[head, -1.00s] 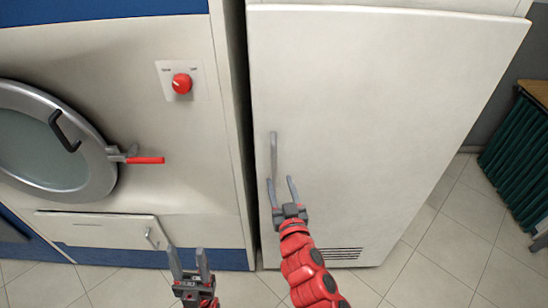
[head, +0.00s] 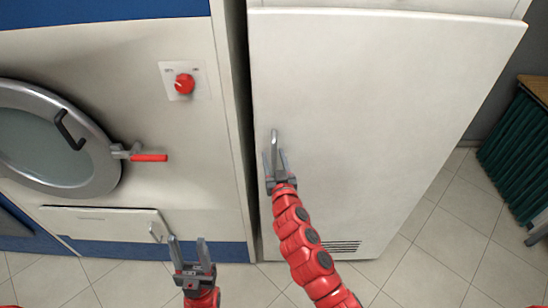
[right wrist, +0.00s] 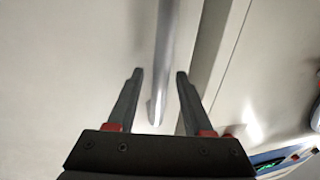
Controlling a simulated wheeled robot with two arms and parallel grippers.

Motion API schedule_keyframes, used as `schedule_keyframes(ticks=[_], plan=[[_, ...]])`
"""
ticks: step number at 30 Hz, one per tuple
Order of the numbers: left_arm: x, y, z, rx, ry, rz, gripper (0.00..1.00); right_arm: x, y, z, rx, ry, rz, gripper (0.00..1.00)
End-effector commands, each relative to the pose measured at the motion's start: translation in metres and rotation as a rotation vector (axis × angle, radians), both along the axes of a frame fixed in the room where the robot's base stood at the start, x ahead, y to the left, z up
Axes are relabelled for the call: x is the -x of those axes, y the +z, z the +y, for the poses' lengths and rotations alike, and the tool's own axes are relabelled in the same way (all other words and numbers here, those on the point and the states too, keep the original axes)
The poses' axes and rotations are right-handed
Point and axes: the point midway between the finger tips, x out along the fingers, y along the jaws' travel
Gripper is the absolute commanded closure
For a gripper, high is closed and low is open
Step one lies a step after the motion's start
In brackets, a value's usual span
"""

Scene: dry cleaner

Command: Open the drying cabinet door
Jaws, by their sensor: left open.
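The white drying cabinet door (head: 370,110) is tall and looks shut. Its grey vertical bar handle (head: 274,144) is near the left edge; it also shows in the right wrist view (right wrist: 165,60). My right gripper (head: 276,160) is at the handle's lower part, with its fingers apart. In the right wrist view the handle runs between the two open fingertips (right wrist: 157,75), with gaps visible on both sides. My left gripper (head: 189,245) is open and empty, low in front of the washing machine.
A washing machine (head: 120,60) with a round door (head: 45,135), a red lever (head: 148,158) and a red knob (head: 184,84) stands on the left. A green-sided rack (head: 515,150) is at the far right. Tiled floor (head: 440,240) lies clear between.

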Motion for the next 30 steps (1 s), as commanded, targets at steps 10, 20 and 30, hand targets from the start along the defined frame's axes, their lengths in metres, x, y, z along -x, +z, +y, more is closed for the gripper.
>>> schedule_keyframes(ticks=[10, 20, 30], plan=[[0.0, 0.0, 0.0, 0.0, 0.0, 0.0, 0.5, 0.0001, -0.0001, 0.0, 0.0, 0.0, 0.0, 1.0], [0.0, 0.0, 0.0, 0.0, 0.0, 0.0, 0.5, 0.0002, -0.0001, -0.0001, 0.0, 0.0, 0.0, 1.0], [0.0, 0.0, 0.0, 0.0, 0.0, 0.0, 0.5, 0.0002, -0.0002, -0.0001, 0.0, 0.0, 0.0, 1.0]])
